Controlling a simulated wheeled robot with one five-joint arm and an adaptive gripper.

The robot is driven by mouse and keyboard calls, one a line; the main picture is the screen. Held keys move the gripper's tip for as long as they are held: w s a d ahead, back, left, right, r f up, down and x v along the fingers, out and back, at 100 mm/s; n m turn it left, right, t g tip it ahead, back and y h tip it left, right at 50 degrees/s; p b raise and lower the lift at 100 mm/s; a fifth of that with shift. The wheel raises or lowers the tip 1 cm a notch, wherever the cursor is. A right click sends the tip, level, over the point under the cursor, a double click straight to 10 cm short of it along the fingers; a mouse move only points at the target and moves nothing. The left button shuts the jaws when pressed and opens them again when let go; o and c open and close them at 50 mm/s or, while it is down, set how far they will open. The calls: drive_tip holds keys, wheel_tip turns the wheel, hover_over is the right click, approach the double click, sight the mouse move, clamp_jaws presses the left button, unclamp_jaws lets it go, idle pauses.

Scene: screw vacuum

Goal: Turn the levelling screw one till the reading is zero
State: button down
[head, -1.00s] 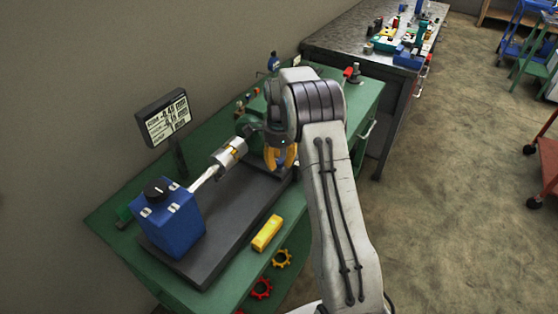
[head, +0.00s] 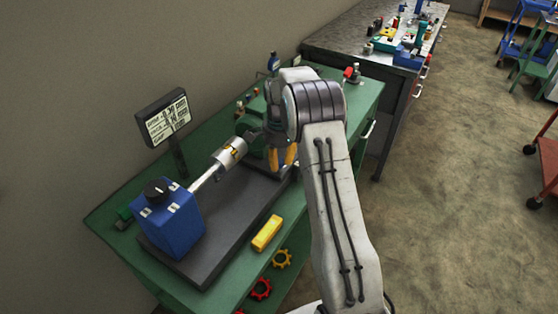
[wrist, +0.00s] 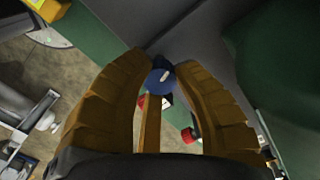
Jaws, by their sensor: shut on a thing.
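The levelling screw's blue round head (wrist: 160,82) with a white mark shows in the wrist view between my fingertips. My gripper (wrist: 168,72) is shut on it with its yellow fingers. In the head view my gripper (head: 282,158) points down at the far right end of the dark base plate (head: 215,250), and the screw is hidden there. A blue motor box (head: 172,225) with a black knob sits on the plate, joined by a shaft to a silver coupling (head: 230,152).
The green bench (head: 115,235) carries small parts at the back. Red and yellow star knobs (head: 261,289) show below its front.

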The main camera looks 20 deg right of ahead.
sight(279, 161)
drive_tip(key=n, duration=0.4)
drive_tip(key=shift+f, duration=0.15)
drive_tip(key=shift+s+n, duration=0.1)
drive_tip(key=shift+n, duration=1.9)
drive_tip(key=c, duration=0.9)
unclamp_jaws()
wheel_tip(279, 161, up, 12)
